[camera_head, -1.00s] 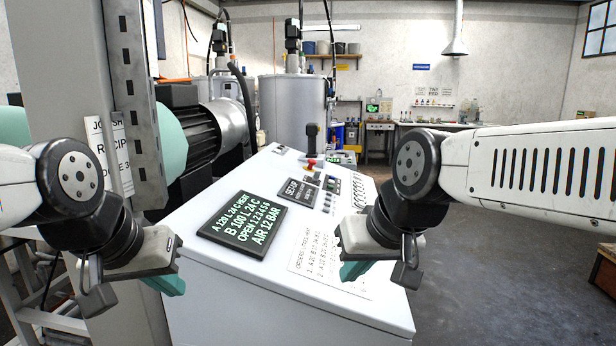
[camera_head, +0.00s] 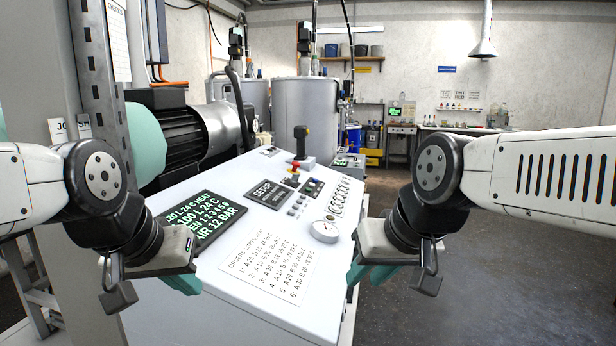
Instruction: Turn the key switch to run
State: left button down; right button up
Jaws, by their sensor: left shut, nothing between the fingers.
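The key switch is too small for me to pick out among the controls on the sloped white console (camera_head: 225,290). A panel headed SETUP (camera_head: 268,194) and a small block with red and green buttons (camera_head: 312,187) sit on the console's upper part. My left gripper (camera_head: 187,284) is shut and empty at the console's lower left, below the green-lettered display (camera_head: 200,224). My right gripper (camera_head: 356,274) is at the console's right edge, away from the buttons; its finger gap is hidden from this angle.
A round white gauge (camera_head: 325,231), a row of rings (camera_head: 338,197), a black joystick (camera_head: 300,141) and a red knob (camera_head: 295,167) stand on the console. A printed order sheet (camera_head: 268,268) lies low on it. A motor (camera_head: 185,135) is behind left. Open floor (camera_head: 480,240) lies right.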

aim_at(295, 178)
jog(key=l+u, duration=0.25)
jog(key=l, duration=0.5)
jog(key=l+u, duration=0.3)
jog(key=l, duration=0.5)
jog(key=k+l+u, duration=0.1)
jog(key=l+u, duration=0.15)
jog(key=l, duration=0.5)
jog(key=i+l+u, duration=0.15)
jog(key=l, duration=0.2)
jog(key=i+l+u, duration=0.2)
jog(key=l, duration=0.2)
jog(key=l+u, duration=0.15)
jog(key=l, duration=0.2)
jog(key=i+l+u, duration=0.15)
jog(key=i, duration=0.2)
jog(key=i+l+u, duration=0.15)
jog(key=i, duration=0.15)
